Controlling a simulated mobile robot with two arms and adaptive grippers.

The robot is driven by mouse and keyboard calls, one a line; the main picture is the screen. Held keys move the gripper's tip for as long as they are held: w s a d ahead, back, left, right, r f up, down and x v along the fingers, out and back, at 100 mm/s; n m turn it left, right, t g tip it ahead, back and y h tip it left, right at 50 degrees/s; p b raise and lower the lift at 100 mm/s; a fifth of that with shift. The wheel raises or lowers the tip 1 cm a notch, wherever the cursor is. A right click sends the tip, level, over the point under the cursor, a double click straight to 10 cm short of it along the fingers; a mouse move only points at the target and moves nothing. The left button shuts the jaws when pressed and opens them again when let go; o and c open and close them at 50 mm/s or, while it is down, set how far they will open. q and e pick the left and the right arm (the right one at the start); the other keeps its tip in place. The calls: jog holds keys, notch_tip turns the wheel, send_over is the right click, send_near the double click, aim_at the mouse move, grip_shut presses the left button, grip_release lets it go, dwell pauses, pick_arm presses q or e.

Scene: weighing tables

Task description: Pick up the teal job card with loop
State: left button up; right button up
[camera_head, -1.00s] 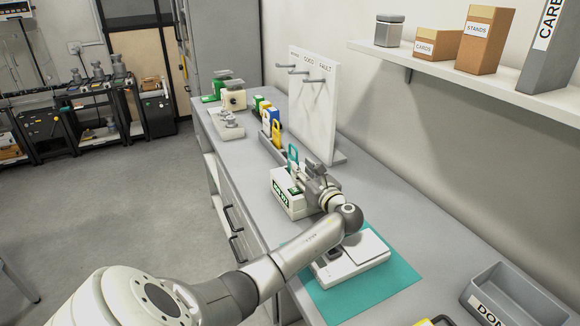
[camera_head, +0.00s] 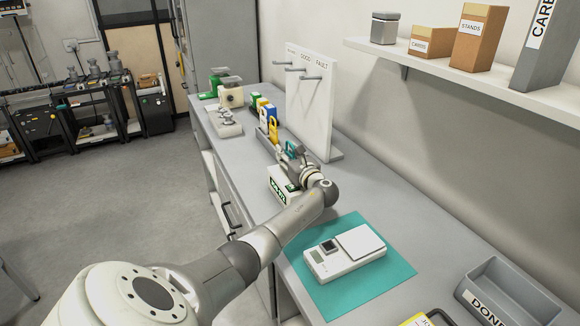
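The teal job card with loop (camera_head: 290,147) shows only as a small teal patch near the end of the card rack, mostly hidden by my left gripper. My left gripper (camera_head: 288,156) is at the card, reaching over a white box with a green label (camera_head: 279,197). The fingers are small and partly hidden by the wrist, so I cannot tell whether they are open or closed on the card. My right gripper is not in view.
Other cards, including a yellow one (camera_head: 273,127), stand in the rack behind. A white peg board (camera_head: 312,118) rises right of the rack. A white scale (camera_head: 325,262) sits on a teal mat (camera_head: 383,284). A grey bin (camera_head: 520,282) stands at the lower right.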

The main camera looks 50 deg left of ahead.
pick_arm(q)
jog(key=shift+c, duration=0.2)
grip_shut()
